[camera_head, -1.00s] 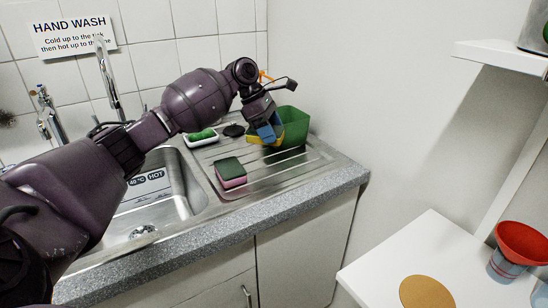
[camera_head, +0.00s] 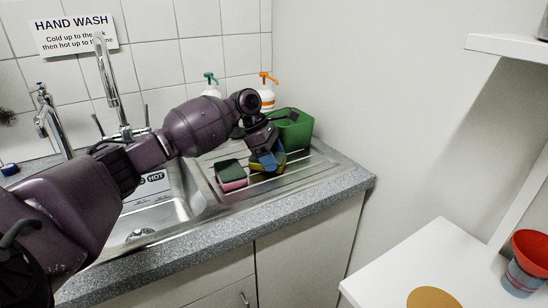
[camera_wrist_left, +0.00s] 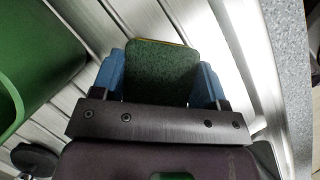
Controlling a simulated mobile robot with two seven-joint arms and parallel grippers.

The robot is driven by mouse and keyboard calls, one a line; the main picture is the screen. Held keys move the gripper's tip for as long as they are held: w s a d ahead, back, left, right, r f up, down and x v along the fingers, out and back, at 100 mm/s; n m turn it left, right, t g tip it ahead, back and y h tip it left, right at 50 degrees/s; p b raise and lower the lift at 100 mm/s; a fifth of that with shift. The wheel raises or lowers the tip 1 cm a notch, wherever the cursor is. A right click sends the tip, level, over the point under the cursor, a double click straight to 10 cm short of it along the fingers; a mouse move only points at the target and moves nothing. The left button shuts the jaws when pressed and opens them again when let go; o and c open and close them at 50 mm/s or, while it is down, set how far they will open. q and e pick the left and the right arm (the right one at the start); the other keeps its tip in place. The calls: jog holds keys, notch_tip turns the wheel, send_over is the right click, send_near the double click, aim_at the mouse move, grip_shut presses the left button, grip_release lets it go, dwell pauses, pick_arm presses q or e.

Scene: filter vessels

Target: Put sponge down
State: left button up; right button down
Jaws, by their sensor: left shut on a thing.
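My left gripper (camera_head: 267,162) has blue fingertips and is shut on a sponge with a green scouring face and a yellow edge (camera_head: 281,158). In the left wrist view the green face (camera_wrist_left: 161,72) shows between the two fingertips. The held sponge is low over the ribbed metal drainboard (camera_head: 302,166); I cannot tell whether it touches. A second sponge, pink with a dark green top (camera_head: 231,175), lies on the drainboard just left of the gripper. My right gripper is not in view.
A green container (camera_head: 297,130) stands behind the gripper, and shows at left in the wrist view (camera_wrist_left: 35,50). Soap bottles with an orange pump (camera_head: 267,92) and a teal pump (camera_head: 211,86) stand by the wall. The sink (camera_head: 150,215) is left. The drainboard's right front is clear.

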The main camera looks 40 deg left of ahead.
pick_arm(q)
jog(key=shift+f, duration=0.1)
jog(key=o, duration=0.9)
jog(key=shift+o, duration=1.4)
